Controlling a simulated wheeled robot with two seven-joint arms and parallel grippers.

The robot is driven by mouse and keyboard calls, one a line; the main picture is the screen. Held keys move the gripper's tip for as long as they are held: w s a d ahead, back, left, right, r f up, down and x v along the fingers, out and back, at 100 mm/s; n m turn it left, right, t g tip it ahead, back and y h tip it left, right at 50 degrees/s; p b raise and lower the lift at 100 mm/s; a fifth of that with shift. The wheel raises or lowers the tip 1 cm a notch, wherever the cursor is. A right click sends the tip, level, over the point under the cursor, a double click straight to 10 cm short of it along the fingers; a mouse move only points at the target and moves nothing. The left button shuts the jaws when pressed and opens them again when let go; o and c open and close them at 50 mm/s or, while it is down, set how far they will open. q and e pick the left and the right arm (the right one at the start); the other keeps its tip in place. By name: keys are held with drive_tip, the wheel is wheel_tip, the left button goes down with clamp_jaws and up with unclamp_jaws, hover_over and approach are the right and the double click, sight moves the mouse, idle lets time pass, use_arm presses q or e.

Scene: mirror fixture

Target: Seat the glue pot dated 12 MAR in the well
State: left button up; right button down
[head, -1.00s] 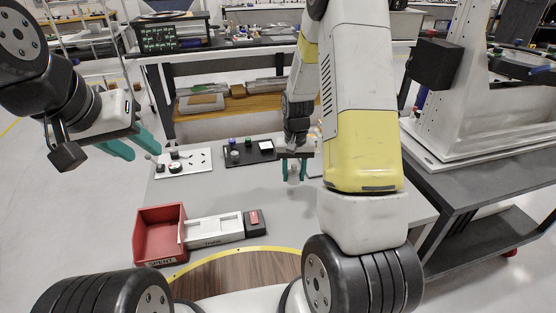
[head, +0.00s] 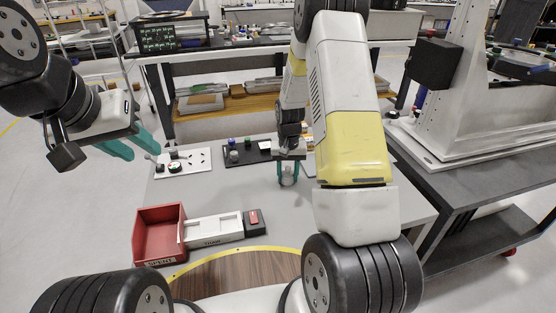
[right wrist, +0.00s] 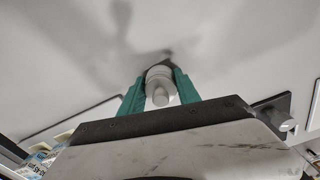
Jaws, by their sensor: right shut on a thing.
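My right gripper (head: 288,182) is shut on a pale pot (right wrist: 160,82) with a narrow nozzle-like end; the right wrist view shows it between the green fingers. It is over the grey table, in front of the black tray (head: 262,158). The pot's date is not readable. A white fixture (head: 212,231) with pale recesses lies nearer me; I cannot tell whether one is the well. Small pots, blue-topped (head: 232,140) and grey (head: 234,155), stand on the black tray. My left gripper (head: 138,150) is open and empty at the left, above the table's edge.
A red bin (head: 160,214) marked SPENT adjoins the white fixture's left. A dark block with a red top (head: 254,221) is at its right. A white plate (head: 199,163) with small parts is at the back left. The table between is clear.

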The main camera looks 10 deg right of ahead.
drive_tip(key=c, duration=0.9)
unclamp_jaws()
drive_tip(key=shift+o, duration=0.2)
